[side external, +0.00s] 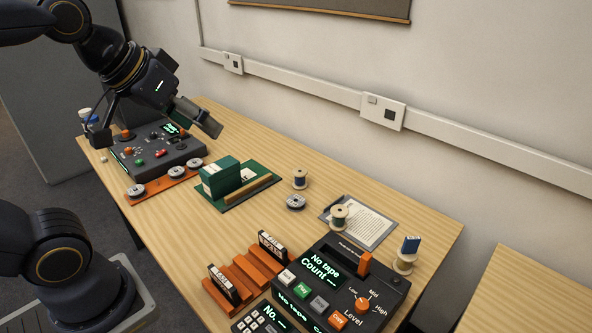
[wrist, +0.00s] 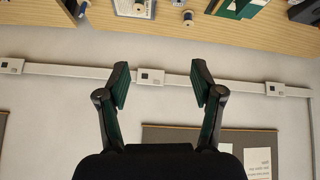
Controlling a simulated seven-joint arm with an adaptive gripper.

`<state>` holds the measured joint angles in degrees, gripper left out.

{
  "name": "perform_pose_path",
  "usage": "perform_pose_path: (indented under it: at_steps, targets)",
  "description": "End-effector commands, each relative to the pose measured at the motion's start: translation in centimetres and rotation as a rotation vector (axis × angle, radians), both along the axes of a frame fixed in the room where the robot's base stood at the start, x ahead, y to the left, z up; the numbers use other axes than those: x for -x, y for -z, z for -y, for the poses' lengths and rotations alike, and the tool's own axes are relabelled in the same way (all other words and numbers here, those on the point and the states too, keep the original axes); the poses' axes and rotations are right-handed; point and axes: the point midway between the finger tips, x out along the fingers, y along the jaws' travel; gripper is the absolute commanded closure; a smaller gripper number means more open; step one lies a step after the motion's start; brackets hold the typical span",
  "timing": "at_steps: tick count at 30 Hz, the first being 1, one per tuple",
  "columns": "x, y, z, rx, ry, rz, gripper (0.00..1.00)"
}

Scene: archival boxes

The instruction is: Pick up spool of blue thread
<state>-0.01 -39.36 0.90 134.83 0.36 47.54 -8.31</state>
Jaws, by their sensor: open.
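A spool wound with dark blue thread (side external: 300,179) stands upright on the table, right of the green box and behind a flat grey reel. It also shows at the top of the wrist view (wrist: 187,17). Another spool, with a blue block on top (side external: 405,262), stands at the right by the large console. A spool with grey-green thread (side external: 339,217) stands on the paper sheet. My gripper (side external: 157,133) is open and empty, above the far-left console and well left of the spools. In the wrist view my gripper (wrist: 161,82) has its fingers apart, facing the wall.
A green box on a green tray (side external: 263,189) stands mid-table. Orange racks (side external: 243,275) and a large console (side external: 340,285) fill the front. A smaller console (side external: 158,155) and an orange strip with reels (side external: 160,186) are at left. Wall trunking (side external: 300,84) runs behind the table.

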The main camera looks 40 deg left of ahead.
Motion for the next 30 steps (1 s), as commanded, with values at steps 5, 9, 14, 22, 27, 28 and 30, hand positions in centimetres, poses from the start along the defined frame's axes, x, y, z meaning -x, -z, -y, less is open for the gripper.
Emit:
perform_pose_path:
  at_steps: [5, 9, 14, 22, 27, 28, 30]
  targets:
    - [-8.7, -3.7, -1.8, 0.072, -0.13, 0.041, 0.34]
    - [-16.4, -3.5, -3.9, 0.106, -0.23, 0.039, 0.34]
    - [-25.0, 0.6, -6.5, 0.108, -0.328, 0.003, 0.34]
    - [-33.4, 14.1, -10.0, 0.038, -0.405, -0.132, 0.34]
    - [-33.3, 20.8, -10.7, 0.004, -0.414, -0.233, 0.34]
    - [-33.1, 21.5, -10.8, 0.001, -0.415, -0.245, 0.34]
    - [-33.0, 22.8, -10.8, -0.002, -0.415, -0.263, 0.34]
